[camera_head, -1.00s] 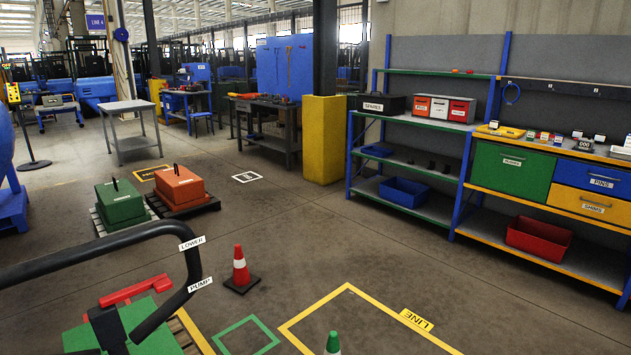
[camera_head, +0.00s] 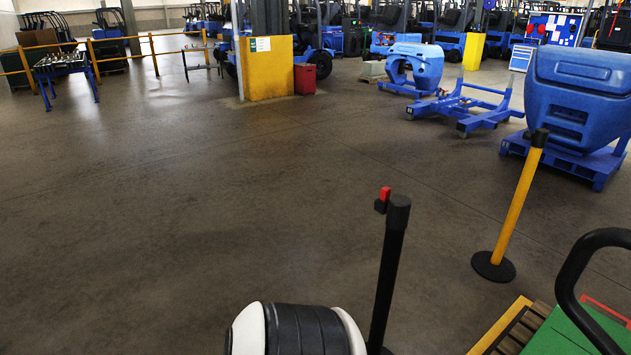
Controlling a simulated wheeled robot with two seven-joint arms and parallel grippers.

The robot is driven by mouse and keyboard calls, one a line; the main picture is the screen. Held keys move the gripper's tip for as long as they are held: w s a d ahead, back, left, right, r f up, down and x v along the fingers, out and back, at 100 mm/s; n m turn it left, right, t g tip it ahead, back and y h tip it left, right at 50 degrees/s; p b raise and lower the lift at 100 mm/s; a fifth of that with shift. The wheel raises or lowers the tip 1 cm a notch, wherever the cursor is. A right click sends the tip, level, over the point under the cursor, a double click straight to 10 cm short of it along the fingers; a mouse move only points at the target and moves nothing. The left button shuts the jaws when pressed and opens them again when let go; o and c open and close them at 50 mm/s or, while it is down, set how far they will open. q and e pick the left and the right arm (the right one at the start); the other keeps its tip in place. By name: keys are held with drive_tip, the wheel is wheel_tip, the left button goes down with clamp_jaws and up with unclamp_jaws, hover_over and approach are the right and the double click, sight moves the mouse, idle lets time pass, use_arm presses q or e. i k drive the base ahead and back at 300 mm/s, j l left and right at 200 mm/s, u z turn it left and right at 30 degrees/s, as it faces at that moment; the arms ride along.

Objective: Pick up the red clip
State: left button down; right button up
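A small red piece (camera_head: 385,193), possibly the red clip, shows near the top of a black post (camera_head: 388,270) in the middle of the head view. A small black block sits directly under the red piece. The red piece is at the left side of the post's top; I cannot tell how it is attached. Neither of my grippers shows in the head view. A white and black rounded part (camera_head: 300,330) at the bottom edge, left of the post, hides the floor there.
A yellow post (camera_head: 518,200) on a round black base stands right of the black post. A black curved handle (camera_head: 575,275) over a green block (camera_head: 565,333) is at lower right. Blue machine parts (camera_head: 575,100) stand at right. The floor at left and centre is clear.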

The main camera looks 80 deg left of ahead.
sight(385, 191)
drive_tip(key=u, duration=2.1)
